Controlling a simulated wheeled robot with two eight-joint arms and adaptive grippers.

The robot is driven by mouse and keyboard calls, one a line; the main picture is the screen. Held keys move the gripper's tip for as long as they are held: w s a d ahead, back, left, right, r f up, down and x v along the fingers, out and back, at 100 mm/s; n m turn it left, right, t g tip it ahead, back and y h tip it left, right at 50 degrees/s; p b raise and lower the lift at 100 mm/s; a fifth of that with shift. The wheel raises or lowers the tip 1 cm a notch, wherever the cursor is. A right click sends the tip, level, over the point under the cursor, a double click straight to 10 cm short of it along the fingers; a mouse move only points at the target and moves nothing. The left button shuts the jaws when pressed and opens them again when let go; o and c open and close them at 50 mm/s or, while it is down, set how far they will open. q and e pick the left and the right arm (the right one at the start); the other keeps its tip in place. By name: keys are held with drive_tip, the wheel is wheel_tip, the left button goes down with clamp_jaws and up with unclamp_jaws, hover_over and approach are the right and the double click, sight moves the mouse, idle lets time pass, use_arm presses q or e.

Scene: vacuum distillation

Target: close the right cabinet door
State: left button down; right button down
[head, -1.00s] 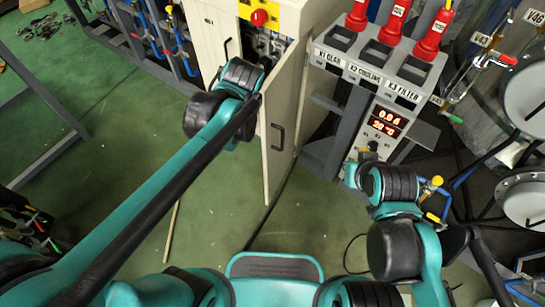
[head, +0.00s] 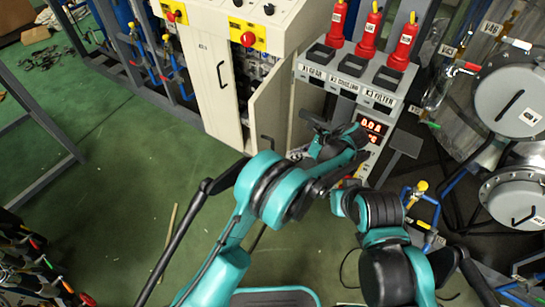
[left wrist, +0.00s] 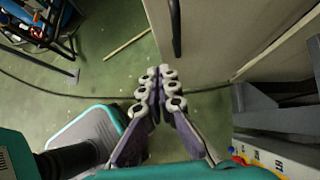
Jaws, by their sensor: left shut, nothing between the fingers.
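The cream cabinet (head: 205,95) stands at the top middle of the head view, its left door shut. In the left wrist view the fingers (left wrist: 164,76) are together and empty. The door panel (left wrist: 232,38) and its handle (left wrist: 176,25) lie just beyond the fingertips; contact cannot be told. My right gripper is not discernible.
The grey control stand (head: 345,82) with red-handled parts is close right of the door. Vessels and piping (head: 510,105) crowd the right side. A thin rod (head: 160,245) lies on the green floor, which is largely clear before the cabinet.

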use_arm(q)
drive_tip(key=w+a+r+b+x, duration=0.1)
drive_tip(key=b+x, duration=0.4)
drive_tip(key=x, duration=0.7)
drive_tip(key=shift+a+r, duration=0.35)
drive_tip(key=shift+a, duration=0.25)
